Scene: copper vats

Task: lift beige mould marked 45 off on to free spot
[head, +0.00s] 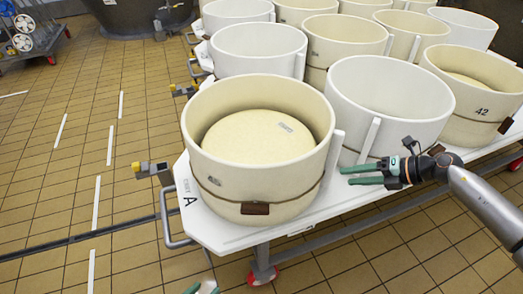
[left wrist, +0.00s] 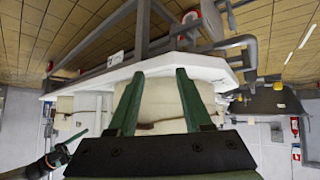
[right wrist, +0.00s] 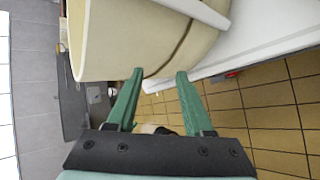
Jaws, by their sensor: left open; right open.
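A large beige mould (head: 205,175) with a brown tag and a round beige disc (head: 260,135) inside stands at the near left corner of the white table. I cannot read 45 on any mould; one beige mould at the right (head: 455,125) is marked 42. My right gripper (head: 362,175) is open and empty, to the right of the near mould and in front of a white mould (head: 385,85). A beige mould (right wrist: 110,40) shows beyond its fingers in the right wrist view. My left gripper (head: 203,288) is mostly out of the head view; its open fingers show in the left wrist view (left wrist: 165,90), with a beige mould (left wrist: 162,105) beyond them.
The white table (head: 225,232), marked A, has grey handles and red castors. Several beige and white moulds crowd it behind the near one. A narrow bare strip of tabletop lies along the front. Tiled floor is open on the left; a dark vat (head: 135,15) stands behind.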

